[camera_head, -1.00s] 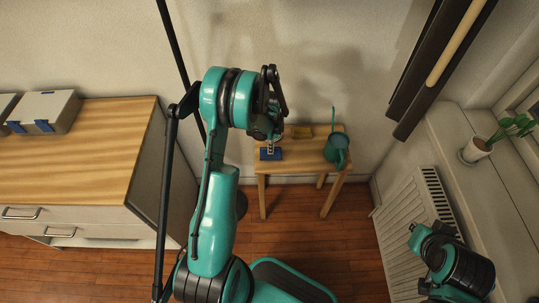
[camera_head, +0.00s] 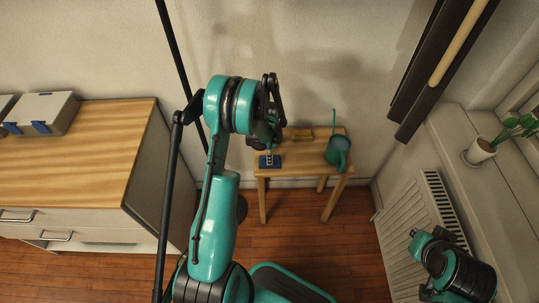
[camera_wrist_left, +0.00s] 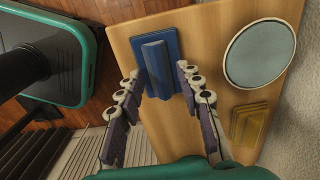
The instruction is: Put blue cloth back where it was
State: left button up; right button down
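The blue cloth (camera_head: 270,162) lies on the small wooden table near its front left edge. In the left wrist view the cloth (camera_wrist_left: 157,70) is a flat blue rectangle with a raised ridge along its middle. My left gripper (camera_wrist_left: 161,74) is right over it, with one finger on each side of the ridge. The fingers stand apart and a narrow gap shows beside the ridge; whether the other finger touches it is unclear. In the head view the fingers are partly hidden by my left wrist.
The wrist view shows a round, pale-rimmed thing (camera_wrist_left: 260,53). A wooden-topped cabinet (camera_head: 90,140) stands left, a radiator (camera_head: 410,230) right.

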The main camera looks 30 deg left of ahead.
pick_arm(q)
notch_tip(320, 180, up, 12)
jog(key=p, duration=0.5)
jog(key=s+d+r+n+t, duration=0.2)
jog(key=s+d+r, duration=0.15)
jog(key=r, duration=0.45)
jog(key=s+d+r+n+t, duration=0.1)
jog(key=s+d+r+n, duration=0.2)
jog(key=d+r, duration=0.35)
jog(key=s+d+r+n+t, duration=0.2)
jog(key=s+r+n, duration=0.1)
jog(key=s, duration=0.3)
jog(key=s+d+r+n+t, duration=0.2)
jog(key=s+d+r+n, duration=0.1)
jog(key=s, duration=0.3)
jog(key=shift+s+d+n, duration=0.2)
jog(key=shift+d+n, duration=0.1)
